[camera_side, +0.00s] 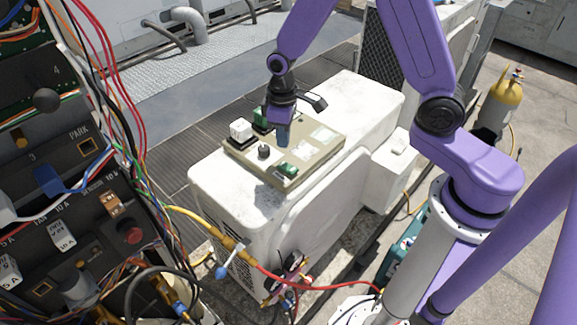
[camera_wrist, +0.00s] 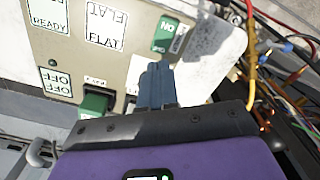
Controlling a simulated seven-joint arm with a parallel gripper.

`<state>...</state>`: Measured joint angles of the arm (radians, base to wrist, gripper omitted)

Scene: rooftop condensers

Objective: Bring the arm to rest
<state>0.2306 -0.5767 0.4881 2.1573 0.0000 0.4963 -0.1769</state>
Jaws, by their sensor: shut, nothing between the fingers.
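My purple arm reaches over from the right in the side view. My gripper (camera_side: 283,140) points down over a beige control panel (camera_side: 315,160) lying on the white condenser unit. Its dark fingers are together and hold nothing; they also show in the wrist view (camera_wrist: 157,70). The fingertips are close to the panel face; I cannot tell whether they touch it. In the wrist view a green switch with white lettering (camera_wrist: 169,36) is just beyond the fingertips, and a green block (camera_wrist: 93,104) is left of the fingers.
The panel bears a white cube (camera_side: 240,129) and a black knob (camera_side: 264,151). At the left stands a dark rack with a PARK slot (camera_side: 88,146), a red button (camera_side: 132,232) and many loose wires. A red hose (camera_side: 320,287) runs below the condenser. A yellow cylinder (camera_side: 507,90) stands right.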

